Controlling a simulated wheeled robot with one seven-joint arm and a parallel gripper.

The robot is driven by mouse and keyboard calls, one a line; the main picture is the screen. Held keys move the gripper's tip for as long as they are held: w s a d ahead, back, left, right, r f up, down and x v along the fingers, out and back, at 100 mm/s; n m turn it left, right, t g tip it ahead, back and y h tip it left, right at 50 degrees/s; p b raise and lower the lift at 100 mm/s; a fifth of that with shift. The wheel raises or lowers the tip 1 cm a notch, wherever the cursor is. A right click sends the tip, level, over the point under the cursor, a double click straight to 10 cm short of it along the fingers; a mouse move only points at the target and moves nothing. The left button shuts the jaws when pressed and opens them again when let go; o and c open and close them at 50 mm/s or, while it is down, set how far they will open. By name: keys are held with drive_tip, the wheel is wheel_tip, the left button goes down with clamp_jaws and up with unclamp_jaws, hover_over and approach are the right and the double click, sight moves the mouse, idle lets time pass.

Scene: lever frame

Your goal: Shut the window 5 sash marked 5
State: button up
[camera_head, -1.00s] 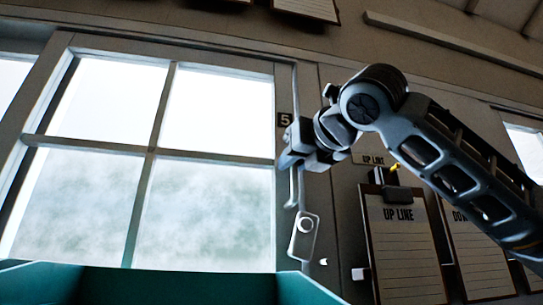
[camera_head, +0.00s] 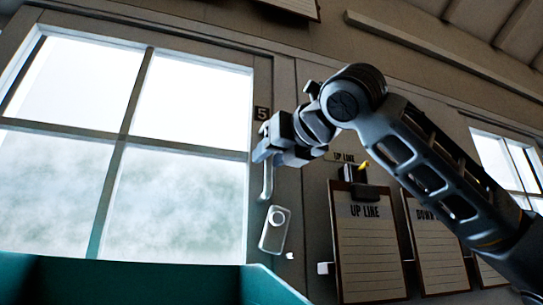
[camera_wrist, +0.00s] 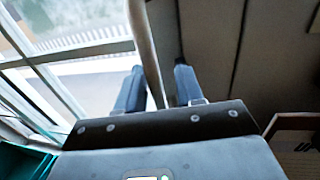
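The window 5 sash (camera_head: 118,142), with four bright panes, fills the left of the head view. A dark plate marked 5 (camera_head: 262,113) is on the post at its right. A pale lever bar (camera_head: 267,182) rises from a grey plate (camera_head: 274,230) on that post to my gripper (camera_head: 268,153). In the wrist view, the bar (camera_wrist: 145,45) passes between the two spread blue fingertips of my gripper (camera_wrist: 158,85), closer to the left one. A gap shows on the right side. I cannot tell whether the sash stands ajar.
Clipboards headed "UP LIKE" (camera_head: 365,235) and "DOWN" (camera_head: 437,240) hang right of the post, below my arm. A teal edge (camera_head: 130,278) crosses the bottom left. Another window (camera_head: 500,165) is at the far right.

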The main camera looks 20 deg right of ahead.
drive_tip(key=s+d+b, duration=0.1)
drive_tip(key=s+b, duration=0.1)
drive_tip(key=s, duration=0.5)
drive_tip(key=shift+s+d, duration=0.15)
drive_tip(key=shift+s, duration=0.05)
idle(0.3)
